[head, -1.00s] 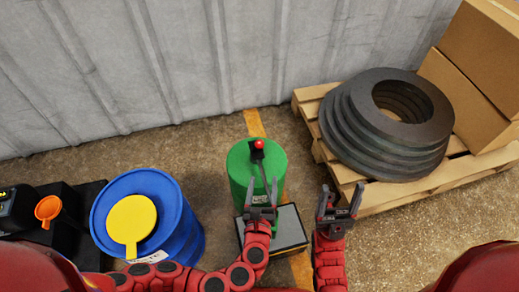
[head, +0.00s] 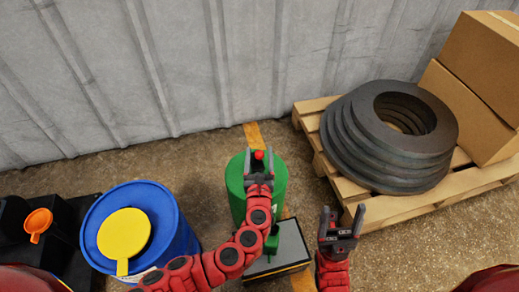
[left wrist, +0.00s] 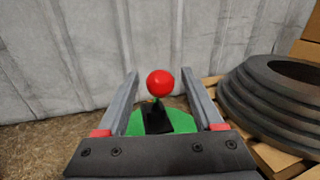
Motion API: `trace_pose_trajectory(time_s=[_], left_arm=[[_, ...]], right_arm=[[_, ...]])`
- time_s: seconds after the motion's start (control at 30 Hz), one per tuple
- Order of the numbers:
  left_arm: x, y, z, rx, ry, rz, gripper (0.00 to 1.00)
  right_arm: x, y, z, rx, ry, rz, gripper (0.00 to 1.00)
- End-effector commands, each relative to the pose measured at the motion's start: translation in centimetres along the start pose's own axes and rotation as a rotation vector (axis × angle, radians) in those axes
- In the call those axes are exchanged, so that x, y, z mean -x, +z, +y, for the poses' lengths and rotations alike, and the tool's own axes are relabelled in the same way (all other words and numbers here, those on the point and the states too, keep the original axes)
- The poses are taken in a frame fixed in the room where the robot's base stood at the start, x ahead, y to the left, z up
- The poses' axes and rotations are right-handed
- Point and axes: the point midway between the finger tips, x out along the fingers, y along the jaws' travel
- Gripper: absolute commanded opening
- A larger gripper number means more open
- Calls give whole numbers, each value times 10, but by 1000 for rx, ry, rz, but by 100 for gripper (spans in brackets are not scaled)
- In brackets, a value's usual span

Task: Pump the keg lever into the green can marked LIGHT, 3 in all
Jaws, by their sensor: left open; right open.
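A green keg (head: 236,190) stands in the middle, with a red lever knob (head: 259,155) above its top. My left gripper (head: 259,164) is open over the keg; in the left wrist view the red knob (left wrist: 160,83) shows between the spread fingers, apart from both, above a black pump part (left wrist: 157,117). A small green can (head: 272,242) stands on a grey-topped platform (head: 288,246) in front of the keg, partly hidden by my left arm. Its marking cannot be read. My right gripper (head: 341,225) is open and empty, right of the platform.
A blue drum (head: 177,222) with a yellow lidded piece (head: 124,233) stands left. An orange funnel (head: 38,222) sits on black gear at far left. A pallet (head: 375,213) at right bears dark rings (head: 385,140) and cardboard boxes (head: 473,95). A metal wall closes the back.

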Motion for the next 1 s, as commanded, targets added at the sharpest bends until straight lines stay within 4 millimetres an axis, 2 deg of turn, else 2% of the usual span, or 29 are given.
trace_pose_trajectory(time_s=[0.1,0.2,0.57,0.93,1.0], left_arm=[[-17,0,0,3,3,-2,68],[-25,0,0,2,1,0,68],[-29,0,0,1,0,1,66],[-29,0,0,1,0,1,0],[-29,0,0,1,0,1,0]], right_arm=[[5,0,-1,1,-6,5,68],[6,0,-1,2,-9,7,68],[6,-1,0,3,-10,9,68],[6,-1,0,3,-9,9,68],[6,-1,0,3,-9,9,68]])
